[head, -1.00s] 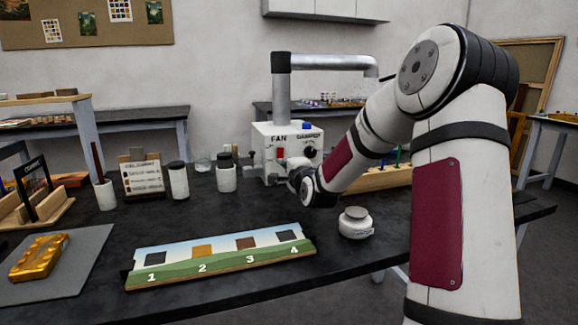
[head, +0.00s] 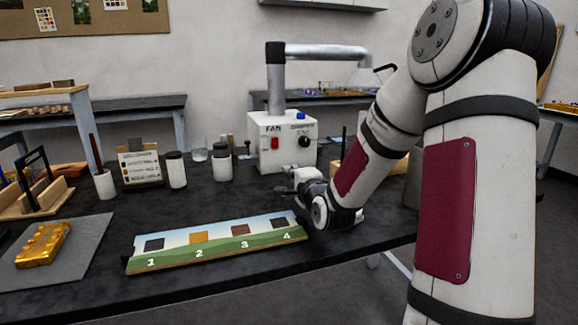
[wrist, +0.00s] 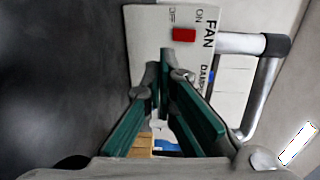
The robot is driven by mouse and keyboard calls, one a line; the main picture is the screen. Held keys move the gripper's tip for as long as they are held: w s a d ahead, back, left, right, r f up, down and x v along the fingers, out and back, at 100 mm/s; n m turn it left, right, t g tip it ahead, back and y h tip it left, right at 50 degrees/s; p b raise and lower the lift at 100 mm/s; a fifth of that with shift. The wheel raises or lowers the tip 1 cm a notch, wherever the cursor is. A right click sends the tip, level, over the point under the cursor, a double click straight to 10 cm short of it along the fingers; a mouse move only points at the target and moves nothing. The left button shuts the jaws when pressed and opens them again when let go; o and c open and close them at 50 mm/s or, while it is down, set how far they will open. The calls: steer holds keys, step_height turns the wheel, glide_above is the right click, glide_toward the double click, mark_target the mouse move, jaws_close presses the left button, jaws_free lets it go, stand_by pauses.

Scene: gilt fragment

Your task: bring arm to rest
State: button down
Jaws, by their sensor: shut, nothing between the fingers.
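My arm stands at the right in the head view and bends down toward the table. My gripper (wrist: 165,90) shows in the wrist view with its green-padded fingers together and nothing between them. In the head view the hand end is near the fan box, and its fingertips are hard to make out. The white fan box (head: 280,150) has a red switch (head: 275,143) and a blue knob (head: 301,115). In the wrist view the box (wrist: 150,30) and its red switch (wrist: 184,34) lie beyond the fingertips, apart from them as far as I can tell.
A numbered panel (head: 215,252) with several coloured squares lies on the dark table (head: 330,262), close to my wrist. A gold fragment (head: 43,244) lies on a grey mat (head: 75,262) at left. Jars (head: 222,165) and a colour card (head: 140,166) stand behind.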

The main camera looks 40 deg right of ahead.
steer(key=shift+s, duration=0.1)
stand_by(0.5)
